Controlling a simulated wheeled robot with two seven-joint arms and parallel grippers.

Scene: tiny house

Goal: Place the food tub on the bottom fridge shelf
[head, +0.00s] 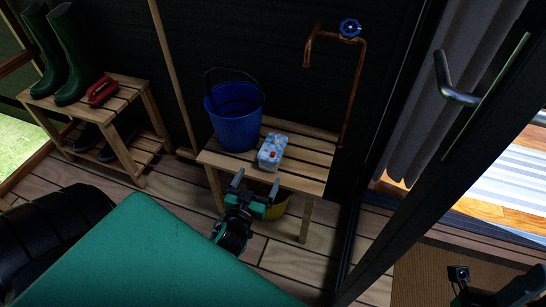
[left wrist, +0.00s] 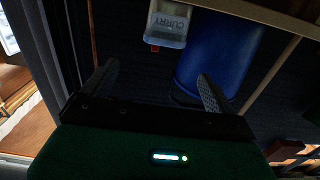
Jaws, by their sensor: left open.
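The food tub (head: 272,153) is a small pale box with a blue-grey pattern and a red spot, on the slatted wooden bench near its front edge. In the left wrist view the tub (left wrist: 168,24) shows the word CURRY, at the top of the picture beyond the fingers. My left gripper (head: 257,182) is open and empty, in front of the bench and just short of the tub; its two fingers also show in the left wrist view (left wrist: 157,88). Part of my right gripper (head: 487,287) shows at the bottom right; its jaws are unclear. No fridge is in view.
A blue bucket (head: 236,116) stands on the bench (head: 310,158) left of the tub. A yellow object (head: 278,205) is partly hidden under the bench. A copper pipe (head: 357,95) rises behind. A rack (head: 130,84) with boots stands left; a dark-framed door (head: 440,150) is right.

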